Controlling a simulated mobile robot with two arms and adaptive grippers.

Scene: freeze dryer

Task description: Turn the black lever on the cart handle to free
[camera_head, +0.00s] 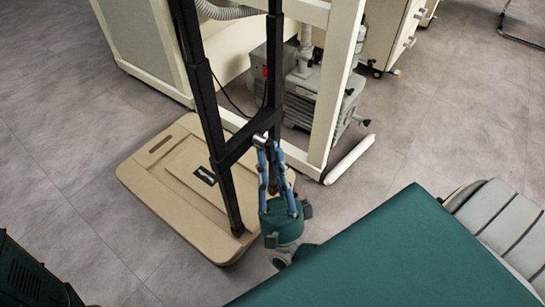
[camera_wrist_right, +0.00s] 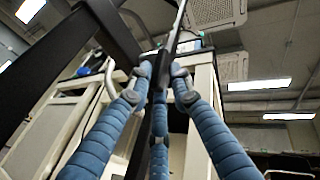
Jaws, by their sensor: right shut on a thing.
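The cart has a beige base (camera_head: 150,190) and a tall black handle frame (camera_head: 205,95). My right gripper (camera_head: 266,143) is at the handle's right side, by the crossbar, with its blue fingers pointing up and away. In the right wrist view its fingertips (camera_wrist_right: 158,75) are closed in on the thin black lever (camera_wrist_right: 162,68), which runs upward between them. In the head view the fingers partly hide the lever. My left gripper is out of view.
A cream-framed machine (camera_head: 335,85) with a grey pump (camera_head: 315,95) stands just behind the handle. A white roll-like bar (camera_head: 350,158) lies low beside its leg. Grey floor (camera_head: 60,110) is clear to the left.

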